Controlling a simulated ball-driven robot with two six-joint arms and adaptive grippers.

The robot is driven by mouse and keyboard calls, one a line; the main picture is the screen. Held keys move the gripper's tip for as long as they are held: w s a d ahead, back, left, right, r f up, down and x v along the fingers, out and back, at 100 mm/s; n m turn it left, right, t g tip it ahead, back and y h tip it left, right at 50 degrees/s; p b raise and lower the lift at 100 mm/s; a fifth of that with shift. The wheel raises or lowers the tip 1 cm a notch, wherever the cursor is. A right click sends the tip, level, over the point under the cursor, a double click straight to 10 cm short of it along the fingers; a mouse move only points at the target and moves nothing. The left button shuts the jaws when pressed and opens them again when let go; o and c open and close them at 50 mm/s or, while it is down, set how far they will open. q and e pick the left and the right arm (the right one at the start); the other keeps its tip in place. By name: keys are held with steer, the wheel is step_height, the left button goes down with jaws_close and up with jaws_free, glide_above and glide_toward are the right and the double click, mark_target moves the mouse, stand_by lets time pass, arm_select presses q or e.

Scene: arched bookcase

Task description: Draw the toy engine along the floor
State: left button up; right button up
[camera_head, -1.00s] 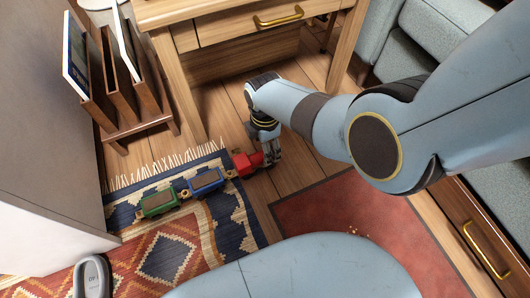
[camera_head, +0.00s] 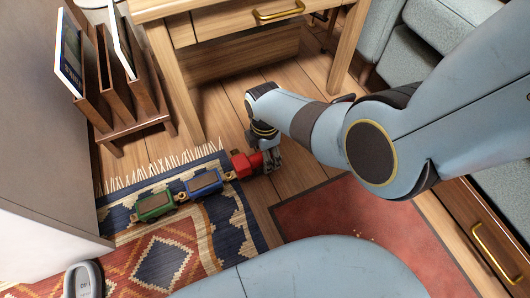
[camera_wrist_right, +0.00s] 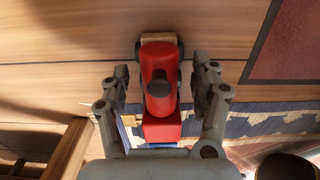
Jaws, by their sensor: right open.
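The red toy engine (camera_head: 246,163) stands on the wooden floor at the rug's edge. A blue wagon (camera_head: 203,182) and a green wagon (camera_head: 156,204) stand in line behind it on the rug. My right gripper (camera_head: 268,160) is low at the engine, partly hiding its front. In the right wrist view the engine (camera_wrist_right: 160,85) sits upright between the two open fingers (camera_wrist_right: 162,84), with a gap on each side. My left gripper is not in view.
A patterned rug (camera_head: 235,235) lies under the wagons. A wooden desk (camera_head: 215,30) and a slatted book rack (camera_head: 135,125) stand behind. A red mat (camera_head: 330,215) lies at right. A grey object (camera_head: 83,280) sits bottom left. Bare floor (camera_head: 300,165) is free right of the engine.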

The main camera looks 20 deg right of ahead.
jaws_close()
stand_by(0.4)
steer(key=shift+d, duration=0.1)
